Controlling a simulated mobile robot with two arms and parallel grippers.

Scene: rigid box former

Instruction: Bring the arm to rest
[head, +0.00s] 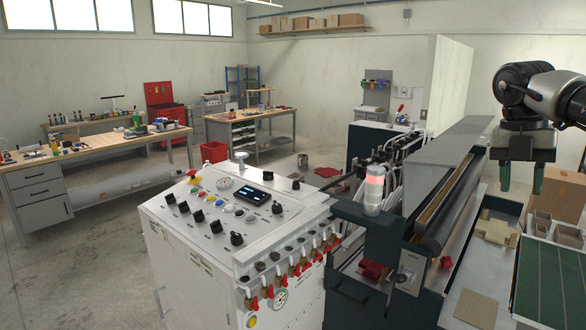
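My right gripper (521,178) is at the upper right of the head view, on a dark arm that comes in from the right edge. It points down, with its two greenish fingers apart and nothing visible between them. It hangs over the right end of the box former (440,190), above the bench area with the cardboard pieces. My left arm and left gripper do not show.
A white control cabinet (185,265) with knobs, a screen and red valves stands at the front centre. Open cardboard boxes (543,222) and a green slatted surface (545,285) lie below the gripper. Workbenches (100,150) stand far left, beyond open floor.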

